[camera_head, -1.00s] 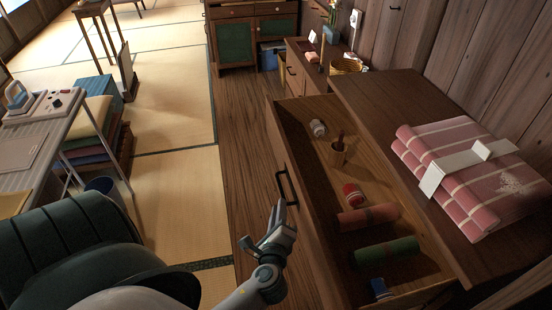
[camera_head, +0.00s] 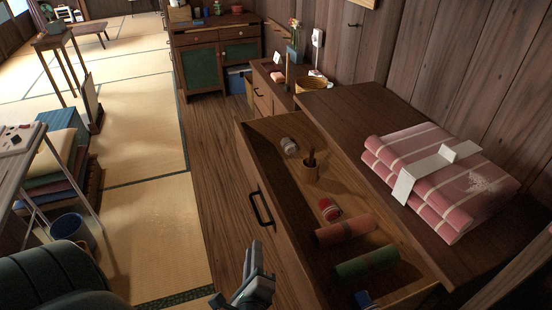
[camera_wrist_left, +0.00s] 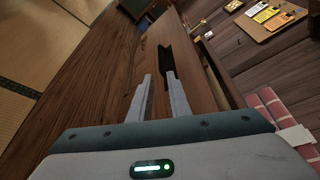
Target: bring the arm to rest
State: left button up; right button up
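My left gripper (camera_head: 257,262) is at the bottom of the head view, beside the front of an open drawer and below its black handle (camera_head: 261,208). In the left wrist view its two grey fingers (camera_wrist_left: 158,78) stand apart with nothing between them. It looks clear of the handle, though the exact distance cannot be told. Most of my left arm is below the picture edge. My right gripper shows in neither view.
The pulled-out drawer (camera_head: 245,150) holds a red roll (camera_head: 345,229), a green roll (camera_head: 367,261) and small items. Striped folded cloth (camera_head: 445,180) lies on the cabinet top. A blue bucket (camera_head: 72,229) stands left. The wooden floor strip (camera_head: 215,170) is clear.

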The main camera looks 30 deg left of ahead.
pick_arm(q)
jog(key=s+d+f+n+g+h, duration=0.1)
jog(key=d+f+h, duration=0.15)
jog(key=f, duration=0.75)
jog(key=s+d+f+n+g+h, duration=0.1)
jog(key=d+f+g+h, duration=0.15)
jog(key=f, duration=0.65)
jog(key=s+d+f+n+h, duration=0.15)
jog(key=d+f, duration=0.25)
jog(key=f, duration=0.6)
jog(key=s+f+n+g+h, duration=0.3)
jog(key=s+f+n+g, duration=0.2)
jog(key=s+f+n, duration=0.6)
jog(key=s+f, duration=0.7)
jog(key=f, duration=0.4)
jog(key=shift+s, duration=0.2)
jog(key=shift+n, duration=0.35)
